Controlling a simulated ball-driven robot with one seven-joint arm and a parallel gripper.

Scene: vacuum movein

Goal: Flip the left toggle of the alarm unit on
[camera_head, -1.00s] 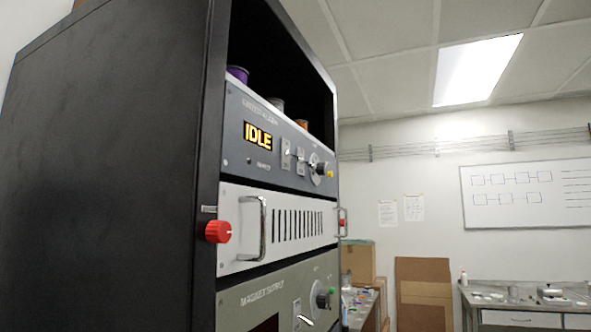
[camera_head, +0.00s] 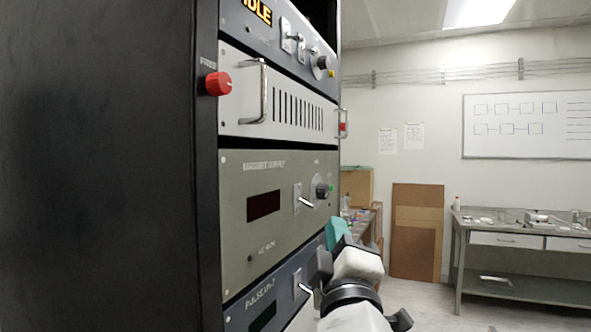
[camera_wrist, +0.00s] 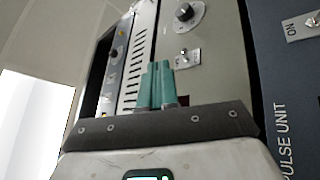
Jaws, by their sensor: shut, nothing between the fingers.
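The top unit (camera_head: 272,22), with a yellow display cut off by the frame's top edge, seems to be the alarm unit; its name cannot be read now. Its left toggle (camera_head: 287,36) and right toggle (camera_head: 301,48) sit side by side, left of a knob. The left toggle's lever position is too small to tell. My gripper (camera_head: 336,232), with teal fingers, is low at the rack's right front, well below these toggles. In the wrist view its fingers (camera_wrist: 157,85) are shut and empty, pointing toward the magnet supply's toggle (camera_wrist: 187,60), apparently not touching it.
Floor is clear at right, before a workbench (camera_head: 520,247).

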